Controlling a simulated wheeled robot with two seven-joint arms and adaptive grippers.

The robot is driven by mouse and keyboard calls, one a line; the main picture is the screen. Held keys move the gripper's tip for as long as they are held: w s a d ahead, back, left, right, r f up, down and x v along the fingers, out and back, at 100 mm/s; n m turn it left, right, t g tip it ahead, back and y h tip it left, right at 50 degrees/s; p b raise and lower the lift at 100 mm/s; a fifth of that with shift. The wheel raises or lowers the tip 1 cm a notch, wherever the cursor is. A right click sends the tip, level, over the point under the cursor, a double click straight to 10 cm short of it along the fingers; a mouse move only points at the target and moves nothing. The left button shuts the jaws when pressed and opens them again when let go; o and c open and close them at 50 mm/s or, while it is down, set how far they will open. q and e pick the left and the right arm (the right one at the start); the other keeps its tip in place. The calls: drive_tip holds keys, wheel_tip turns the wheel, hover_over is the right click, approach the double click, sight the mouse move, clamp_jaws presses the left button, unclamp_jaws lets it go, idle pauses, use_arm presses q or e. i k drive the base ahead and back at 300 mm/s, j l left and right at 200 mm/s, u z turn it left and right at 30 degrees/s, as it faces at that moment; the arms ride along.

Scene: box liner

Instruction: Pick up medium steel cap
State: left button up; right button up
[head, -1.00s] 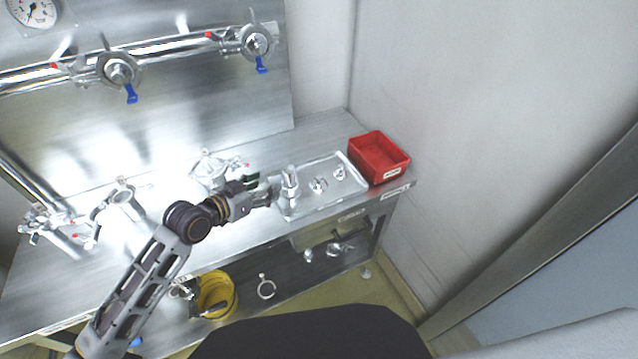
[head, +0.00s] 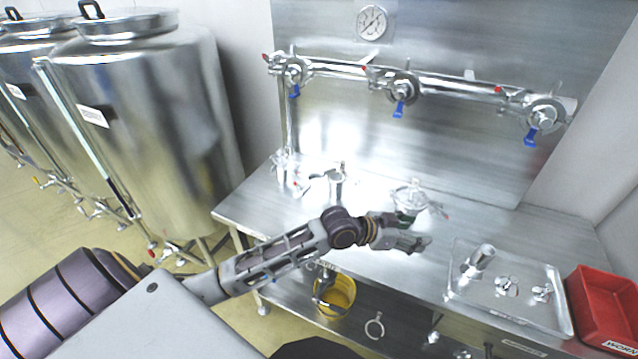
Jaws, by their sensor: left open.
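A shallow steel tray (head: 462,293) sits on the right part of the steel bench. On it are a tall shiny cylinder (head: 480,260) at the left, a steel cap-like part (head: 506,286) in the middle and a smaller one (head: 541,293) at the right. Which of them is the medium cap I cannot tell for sure; the middle one fits by size. My left gripper (head: 424,244) is open and empty above the bench, just left of the tray and apart from it. My right gripper is out of view.
A red bin (head: 602,308) stands right of the tray. Clamped valve fittings (head: 414,198) stand behind my gripper, and more stand at the bench's left. A pipe with blue-handled valves (head: 403,88) runs along the back panel. A yellow bucket (head: 337,296) is on the lower shelf.

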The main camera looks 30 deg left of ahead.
sight(508, 286)
drive_tip(key=u, duration=0.95)
drive_tip(key=z, duration=1.55)
